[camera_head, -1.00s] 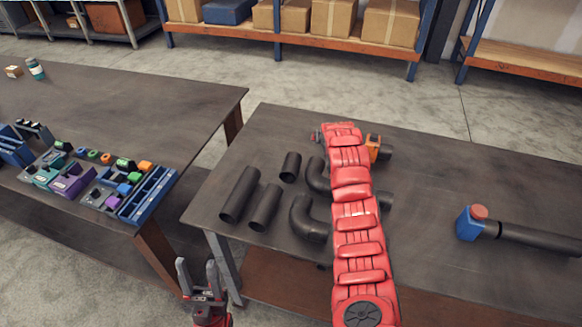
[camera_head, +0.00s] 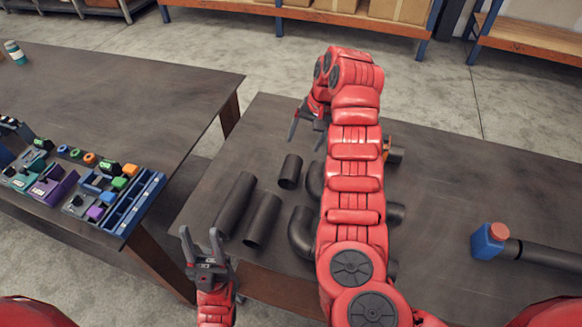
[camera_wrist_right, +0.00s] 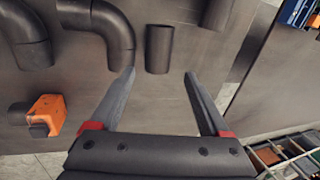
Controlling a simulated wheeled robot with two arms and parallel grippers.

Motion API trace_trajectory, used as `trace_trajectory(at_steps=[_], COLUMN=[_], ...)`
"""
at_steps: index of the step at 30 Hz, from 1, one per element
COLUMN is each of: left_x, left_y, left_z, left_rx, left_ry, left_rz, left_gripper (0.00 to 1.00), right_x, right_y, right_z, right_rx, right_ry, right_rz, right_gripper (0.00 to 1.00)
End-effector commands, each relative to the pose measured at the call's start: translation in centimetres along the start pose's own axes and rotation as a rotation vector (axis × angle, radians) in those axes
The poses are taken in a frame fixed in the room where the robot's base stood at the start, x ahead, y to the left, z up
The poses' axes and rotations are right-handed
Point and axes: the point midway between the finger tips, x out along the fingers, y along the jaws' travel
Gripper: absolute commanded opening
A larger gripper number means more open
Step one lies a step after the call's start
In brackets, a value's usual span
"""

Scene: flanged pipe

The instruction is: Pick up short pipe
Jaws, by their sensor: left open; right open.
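The short pipe (camera_head: 290,171) is a small dark grey tube on the table, behind two longer pipes. It also shows in the right wrist view (camera_wrist_right: 159,49), just beyond and between the open fingertips. My right gripper (camera_head: 306,142) is open and empty, above the table and behind the short pipe. Its fingers show in the right wrist view (camera_wrist_right: 159,74), with nothing between their pads. My left gripper (camera_head: 200,235) is open and empty, off the near left corner of the table.
A long pipe (camera_head: 235,204) and a medium pipe (camera_head: 262,219) lie left of an elbow pipe (camera_head: 301,232). My right arm hides part of the elbows. An orange fitting (camera_wrist_right: 47,113) is nearby. A blue part with a red cap (camera_head: 489,241) is at right. A second table (camera_head: 130,95) stands left.

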Motion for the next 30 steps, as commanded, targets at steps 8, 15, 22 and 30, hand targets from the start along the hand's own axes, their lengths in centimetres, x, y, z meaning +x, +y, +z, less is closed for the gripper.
trace_trajectory(at_steps=[8, 15, 22, 30], left_x=[0.0, 1.7, 2.1, 3.8], left_y=[0.0, -0.1, -0.1, -0.2], left_z=[0.0, -0.3, -0.3, -0.6], left_rx=[0.000, 0.000, 0.000, 0.000], left_ry=[0.000, 0.001, 0.000, 0.000], left_rz=[0.000, 0.000, 0.000, 0.000], left_gripper=[0.50, 0.50, 0.50, 0.50], right_x=[4.5, 8.8, 10.6, 12.7], right_y=[0.0, 0.0, 0.0, 0.1], right_z=[0.1, 0.1, 0.0, 0.1], right_rx=[0.000, 0.003, 0.001, 0.003], right_ry=[-0.004, -0.004, 0.000, -0.005], right_rz=[0.001, 0.000, 0.000, -0.002], right_gripper=[0.80, 0.80, 0.80, 0.80])
